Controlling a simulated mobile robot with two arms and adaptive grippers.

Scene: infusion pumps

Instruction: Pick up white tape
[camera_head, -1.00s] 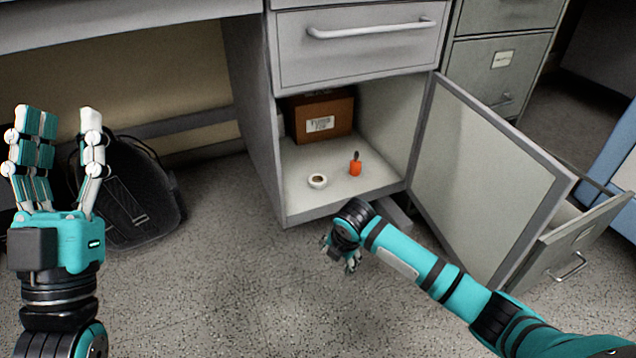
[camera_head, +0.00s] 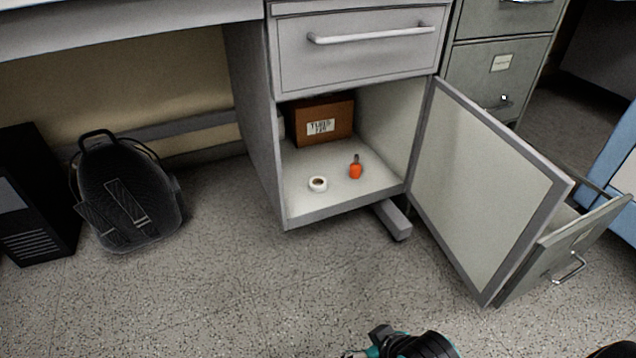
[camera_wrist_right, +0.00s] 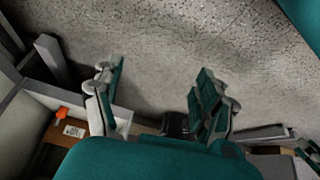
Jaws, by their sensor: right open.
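The white tape (camera_head: 318,184) is a small roll lying flat on the bottom shelf (camera_head: 305,207) of the open cabinet, left of an orange object (camera_head: 355,170) with a dark tip. I cannot make out the tape in the right wrist view. My right gripper (camera_wrist_right: 160,72) is open, its fingers wide apart with nothing between them. In the head view only part of my right arm shows at the bottom edge, well in front of the cabinet and apart from the tape. My left gripper is out of view.
A brown labelled box (camera_head: 321,122) stands behind the tape. The cabinet door (camera_head: 484,190) hangs open on the right, beside an open lower drawer (camera_head: 575,245). A black backpack (camera_head: 128,195) stands on the left. The floor before the cabinet is clear.

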